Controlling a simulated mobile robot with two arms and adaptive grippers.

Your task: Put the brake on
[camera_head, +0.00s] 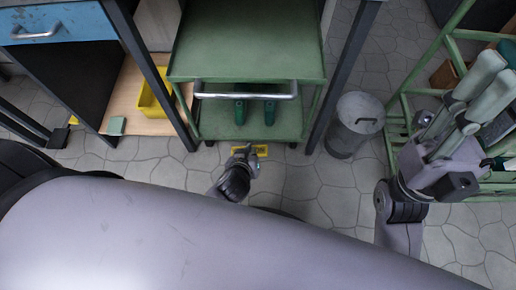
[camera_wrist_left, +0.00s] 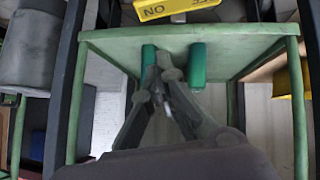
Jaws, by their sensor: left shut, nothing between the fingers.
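A green cart (camera_head: 250,40) stands ahead with a metal push handle (camera_head: 245,91). A yellow plate (camera_head: 262,151) is low at its front, near the floor.
Two green cylinders (camera_head: 255,113) lie on the cart's lower shelf. A grey bin (camera_head: 353,124) stands right of the cart. A green rack (camera_head: 397,117) is further right. A yellow crate (camera_head: 152,101) sits under the blue-drawer bench at left. The floor in front is clear.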

